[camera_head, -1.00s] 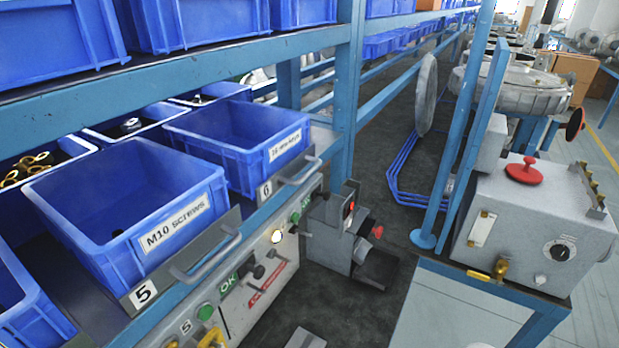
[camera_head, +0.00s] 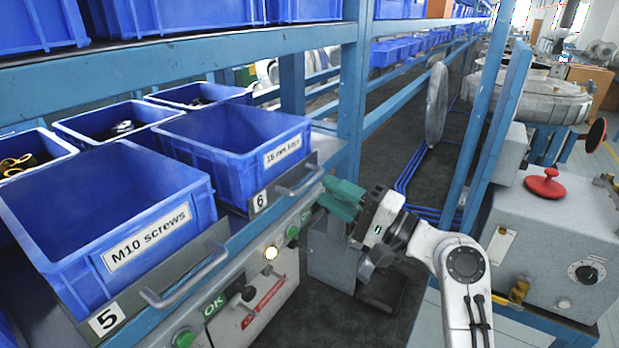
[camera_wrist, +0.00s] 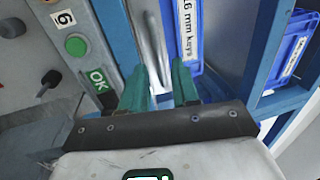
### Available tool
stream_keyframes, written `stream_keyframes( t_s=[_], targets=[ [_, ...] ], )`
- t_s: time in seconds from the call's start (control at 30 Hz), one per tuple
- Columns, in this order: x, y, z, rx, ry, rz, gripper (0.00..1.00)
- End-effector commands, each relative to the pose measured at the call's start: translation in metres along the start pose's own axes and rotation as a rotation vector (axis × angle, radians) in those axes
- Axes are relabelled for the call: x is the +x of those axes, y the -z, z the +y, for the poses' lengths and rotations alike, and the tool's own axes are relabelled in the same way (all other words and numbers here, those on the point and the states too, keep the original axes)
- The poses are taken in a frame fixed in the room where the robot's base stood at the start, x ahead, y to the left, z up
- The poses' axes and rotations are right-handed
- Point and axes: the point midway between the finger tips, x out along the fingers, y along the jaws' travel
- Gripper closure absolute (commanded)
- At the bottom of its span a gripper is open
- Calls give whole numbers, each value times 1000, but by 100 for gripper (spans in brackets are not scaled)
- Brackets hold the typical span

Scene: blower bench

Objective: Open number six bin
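The number six bin (camera_head: 235,150) is a blue open-topped tray in the rack with a "16 mm keys" label. Its grey front plate carries a "6" tag and a curved metal handle (camera_head: 300,182). My gripper (camera_head: 327,193) has teal fingers and is just right of this handle, pointing toward it. In the wrist view, my gripper (camera_wrist: 158,68) has its fingers apart, and the handle (camera_wrist: 152,45) shows ahead between the fingertips. The bin's blue front (camera_wrist: 194,50) is right of the handle there. I cannot tell whether the fingers touch the handle.
The number five bin (camera_head: 105,210), labelled M10 screws, sits to the left with its own handle (camera_head: 188,280). A control panel (camera_head: 250,310) with buttons runs below the bins. A blue rack post (camera_head: 352,95) stands behind my gripper. A grey box with a red knob (camera_head: 545,184) is at right.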

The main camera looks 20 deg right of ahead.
Motion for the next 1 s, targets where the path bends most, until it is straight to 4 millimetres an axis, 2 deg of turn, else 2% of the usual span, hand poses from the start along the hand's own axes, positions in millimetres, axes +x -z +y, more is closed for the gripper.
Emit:
stream_keyframes(
  t_s=[0.1, 0.3, 0.47, 0.73, 1.0],
  targets=[
    [23, -1, -2, 1, -2, -3, 70],
    [47, 0, -1, 0, -1, -1, 70],
    [54, 0, 0, 0, -2, 0, 70],
    [54, 0, 1, -1, -2, 1, 70],
    [54, 0, 1, -1, -2, 1, 96]
  ],
)
